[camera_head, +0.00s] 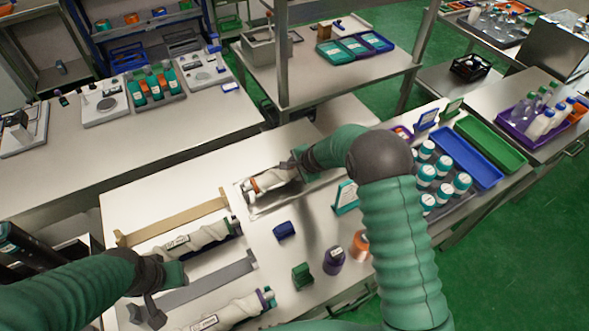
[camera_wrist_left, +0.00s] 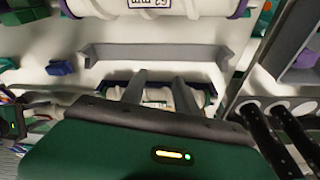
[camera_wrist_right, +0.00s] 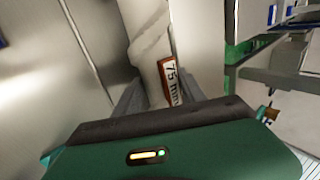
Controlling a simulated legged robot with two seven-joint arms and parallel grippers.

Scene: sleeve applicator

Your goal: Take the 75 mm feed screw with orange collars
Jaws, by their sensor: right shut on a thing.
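The feed screw with orange collars (camera_head: 270,180) is a whitish twisted piece lying over a shallow metal tray in the head view. Its orange collar with a "75 mm" label (camera_wrist_right: 171,82) shows in the right wrist view. My right gripper (camera_head: 294,167) is shut on this screw near its right end; the fingers also show in the right wrist view (camera_wrist_right: 155,95). The tray (camera_head: 254,211) is directly below; whether the screw touches it I cannot tell. My left gripper (camera_head: 160,297) is open and empty over the front left of the bench, fingers apart in the left wrist view (camera_wrist_left: 158,92).
Two more white screws (camera_head: 195,240) (camera_head: 236,311) lie at the front left, beside a tan holder (camera_head: 176,221) and a grey holder (camera_head: 195,286). Blue (camera_head: 284,230), green (camera_head: 302,275) and purple (camera_head: 333,261) pieces stand near the middle. Teal-capped bottles (camera_head: 444,165) stand right of my right arm.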

